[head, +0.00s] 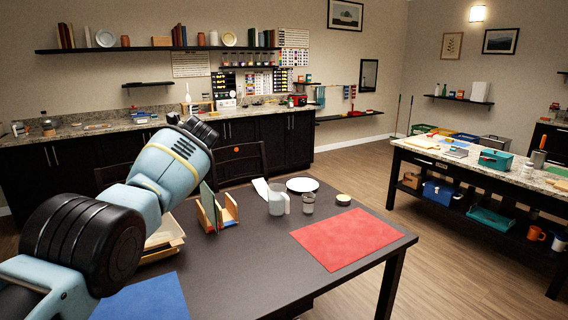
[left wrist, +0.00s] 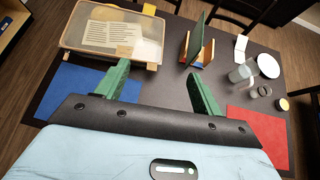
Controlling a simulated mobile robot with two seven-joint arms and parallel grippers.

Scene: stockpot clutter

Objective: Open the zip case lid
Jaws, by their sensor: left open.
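The zip case (left wrist: 146,50) shows in the left wrist view as a flat, see-through box with tan edges and a printed sheet, at the upper left on the dark table. In the head view only its pale tan edge (head: 166,250) shows; my left arm hides the rest. I cannot tell clearly whether its lid is fully down. My left gripper (left wrist: 158,70) is open and empty, with green fingers apart. In the picture, its left fingertip overlaps the case's near edge; I cannot tell whether they touch. The head view does not show its fingers. My right gripper is not in view.
A wooden holder with a green panel (head: 208,204) stands right of the case. Beyond are a pitcher (head: 276,200), a glass (head: 309,203), a white plate (head: 302,184) and a small round tin (head: 343,199). A red mat (head: 346,238) and blue mat (head: 145,300) lie flat.

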